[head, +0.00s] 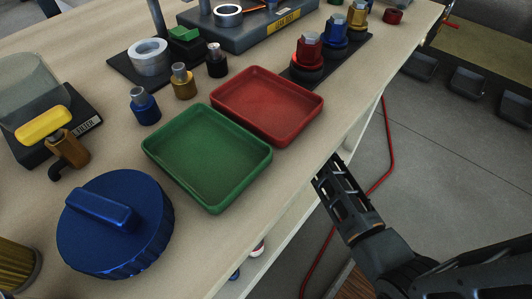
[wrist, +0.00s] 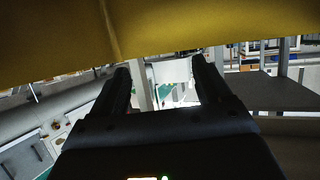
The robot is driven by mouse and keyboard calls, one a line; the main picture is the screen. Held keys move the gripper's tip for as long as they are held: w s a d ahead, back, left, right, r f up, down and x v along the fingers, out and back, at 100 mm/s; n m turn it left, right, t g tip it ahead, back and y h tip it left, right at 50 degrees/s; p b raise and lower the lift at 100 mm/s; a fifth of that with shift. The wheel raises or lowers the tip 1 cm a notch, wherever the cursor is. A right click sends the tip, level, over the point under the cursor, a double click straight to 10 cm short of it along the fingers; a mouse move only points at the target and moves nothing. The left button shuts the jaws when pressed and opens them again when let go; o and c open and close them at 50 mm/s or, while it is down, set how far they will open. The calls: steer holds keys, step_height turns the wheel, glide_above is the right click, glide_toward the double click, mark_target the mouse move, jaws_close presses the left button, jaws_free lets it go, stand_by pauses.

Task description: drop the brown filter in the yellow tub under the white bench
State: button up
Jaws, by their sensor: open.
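My gripper (head: 326,170) is beside the right edge of the pale bench (head: 345,125), with its fingers pointing up and left. In the wrist view its two fingers (wrist: 160,70) are apart, with nothing held between them. A large yellow surface (wrist: 60,50) crosses the top of the wrist view, close to the camera. It may be the yellow tub, but I cannot tell for sure. A ribbed golden-brown cylinder (head: 15,268) is cut off at the lower left of the head view. I cannot tell whether it is the brown filter. The space under the bench is mostly hidden.
A green tray (head: 207,158), a red tray (head: 266,105) and a blue ribbed cap (head: 115,225) are on the bench. A red hose (head: 388,150) runs down beside it. A brown slatted thing (head: 357,285) shows low down, partly behind my arm.

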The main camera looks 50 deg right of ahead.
steer(key=s+d+r+p, duration=0.3)
steer(key=s+d+r, duration=0.5)
steer(key=r, duration=0.3)
steer(key=shift+s+p, duration=0.25)
steer(key=shift+p, duration=0.15)
steer(key=shift+a, duration=0.1)
